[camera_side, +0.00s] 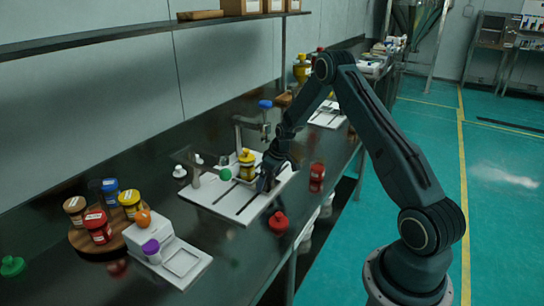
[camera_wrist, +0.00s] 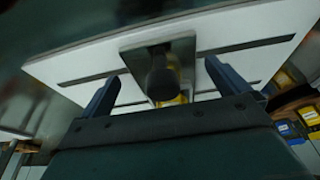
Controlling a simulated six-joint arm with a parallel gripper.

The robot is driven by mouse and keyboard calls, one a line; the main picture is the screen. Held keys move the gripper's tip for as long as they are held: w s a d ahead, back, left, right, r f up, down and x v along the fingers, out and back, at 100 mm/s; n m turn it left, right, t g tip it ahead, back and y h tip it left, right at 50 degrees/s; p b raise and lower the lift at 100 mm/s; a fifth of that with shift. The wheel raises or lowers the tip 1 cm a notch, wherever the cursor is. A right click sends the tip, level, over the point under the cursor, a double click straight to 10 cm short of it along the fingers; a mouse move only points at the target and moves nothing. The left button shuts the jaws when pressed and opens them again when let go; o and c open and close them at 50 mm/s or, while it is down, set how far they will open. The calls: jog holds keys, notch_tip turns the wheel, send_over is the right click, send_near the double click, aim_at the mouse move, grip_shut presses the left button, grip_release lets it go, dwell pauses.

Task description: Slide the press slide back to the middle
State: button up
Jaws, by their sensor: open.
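The white base plate (camera_side: 225,205) with dark slots lies on the dark bench in the side view, and it also fills much of the wrist view (camera_wrist: 240,35). In the wrist view, a grey slide plate (camera_wrist: 131,60), apparently the press slide, sits across it with a dark round knob (camera_wrist: 164,84). My gripper (camera_wrist: 162,74) is open, with one finger on each side of the slide and knob; contact cannot be told. In the side view my gripper (camera_side: 265,185) is low over the plate beside a yellow jar (camera_side: 247,166) and hides the slide.
A red jar (camera_side: 317,172) and red-capped item (camera_side: 278,222) are near the front edge. A white device (camera_side: 183,265) and wooden tray of jars (camera_side: 76,240) stand at the near left.

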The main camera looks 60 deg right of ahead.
jog(key=shift+r, duration=0.15)
jog(key=v, duration=0.8)
jog(key=shift+s+r, duration=0.2)
jog(key=shift+r, duration=0.1)
dwell(0.4)
jog(key=s+a+r, duration=0.4)
jog(key=a+r, duration=0.5)
jog(key=r, duration=0.1)
jog(key=s+a+r, duration=0.4)
jog(key=a+r, duration=0.4)
jog(key=r, duration=0.2)
jog(key=s+a+r, duration=0.1)
jog(key=s+a, duration=0.2)
jog(key=s, duration=0.3)
jog(key=s+a+r+t, duration=0.1)
jog(key=s+a, duration=0.3)
jog(key=s, duration=0.3)
jog(key=s+a+r+t, duration=0.1)
jog(key=s+a, duration=0.3)
jog(key=s, duration=0.3)
jog(key=shift+s+a+r, duration=0.15)
jog(key=shift+s+r, duration=0.1)
jog(key=shift+r, duration=0.05)
